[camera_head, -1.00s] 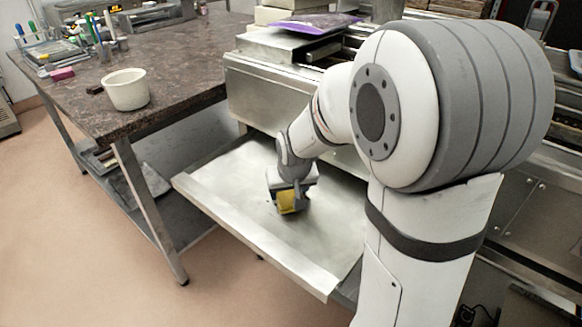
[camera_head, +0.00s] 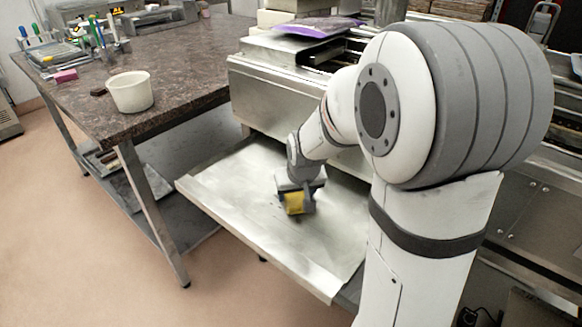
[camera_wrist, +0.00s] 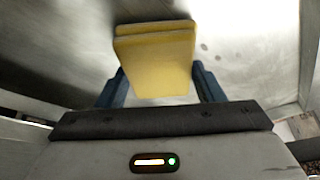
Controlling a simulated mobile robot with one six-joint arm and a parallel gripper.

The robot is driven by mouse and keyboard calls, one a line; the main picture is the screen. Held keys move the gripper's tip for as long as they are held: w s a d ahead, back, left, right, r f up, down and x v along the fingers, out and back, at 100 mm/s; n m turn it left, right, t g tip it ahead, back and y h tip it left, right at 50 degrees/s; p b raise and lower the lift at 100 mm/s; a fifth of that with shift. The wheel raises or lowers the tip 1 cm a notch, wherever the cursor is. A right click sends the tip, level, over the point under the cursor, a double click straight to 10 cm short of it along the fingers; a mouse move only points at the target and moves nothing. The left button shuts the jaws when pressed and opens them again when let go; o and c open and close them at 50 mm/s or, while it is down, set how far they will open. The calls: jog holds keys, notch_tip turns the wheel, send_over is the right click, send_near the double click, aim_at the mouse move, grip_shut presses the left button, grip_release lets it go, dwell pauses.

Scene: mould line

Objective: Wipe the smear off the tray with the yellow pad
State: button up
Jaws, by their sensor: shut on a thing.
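The yellow pad (camera_wrist: 155,62) is held between the two blue fingers of my gripper (camera_wrist: 160,88) in the wrist view. In the head view the pad (camera_head: 294,203) shows at the end of my gripper (camera_head: 297,190), low over the metal tray (camera_head: 240,200). I cannot tell whether the pad touches the tray. A few small dark spots (camera_wrist: 206,52) show on the metal right of the pad in the wrist view. In the head view, the smear cannot be made out clearly; my gripper and arm hide part of the tray.
A metal machine housing (camera_head: 285,105) rises directly behind the tray. A dark stone-topped table (camera_head: 180,75) with a white pot (camera_head: 130,91) stands to the left. A purple packet (camera_head: 318,25) lies on top of the machine. The tray's left part is clear.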

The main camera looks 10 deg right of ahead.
jog(key=shift+s+d, duration=0.25)
jog(key=shift+s, duration=0.3)
jog(key=shift+s+a, duration=0.1)
jog(key=shift+a, duration=0.2)
jog(key=shift+w+a+r, duration=0.1)
jog(key=shift+w+a, duration=0.05)
jog(key=shift+w, duration=0.3)
jog(key=shift+w+a+r, duration=0.1)
jog(key=shift+w+a, duration=0.05)
jog(key=shift+w, duration=0.3)
jog(key=shift+w+a+f, duration=0.15)
jog(key=shift+w+a, duration=0.25)
jog(key=shift+w, duration=0.05)
jog(key=shift+w+r+p, duration=0.15)
jog(key=shift+r+p, duration=0.15)
jog(key=shift+p, duration=0.15)
jog(key=r, duration=0.1)
jog(key=r+p, duration=0.1)
jog(key=shift+s+r, duration=0.2)
jog(key=shift+r, duration=0.15)
jog(key=shift+w+r+p, duration=0.15)
jog(key=shift+r+p, duration=0.45)
jog(key=shift+r, duration=0.1)
jog(key=shift+r+p, duration=1.15)
jog(key=shift+r, duration=0.5)
